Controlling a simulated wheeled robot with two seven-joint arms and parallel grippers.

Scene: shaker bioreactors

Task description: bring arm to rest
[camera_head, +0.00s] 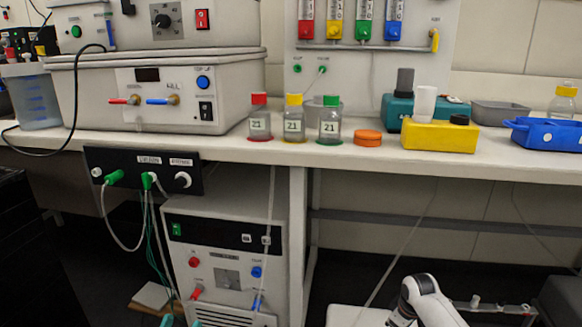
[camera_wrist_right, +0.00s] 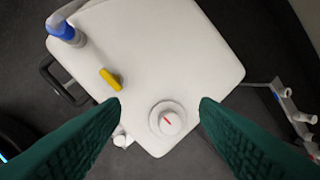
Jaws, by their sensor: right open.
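My right gripper (camera_wrist_right: 160,103) is open in the right wrist view, with its two dark green fingers wide apart and nothing between the tips. It points down over a white surface with a round white knob, which lies below the gap between the fingers. In the head view, a white link of my right arm shows at the bottom right. Of my left gripper (camera_head: 180,321), only small teal parts seem to show at the bottom edge of the head view, so its opening cannot be told.
The bench (camera_head: 345,149) holds three small bottles with red, yellow and green caps, an orange lid (camera_head: 367,138), a yellow block (camera_head: 440,138) and a blue tray (camera_head: 545,135). A control box (camera_head: 225,245) with hanging cables stands below. The white surface (camera_wrist_right: 165,60) bears a yellow handle (camera_wrist_right: 110,79).

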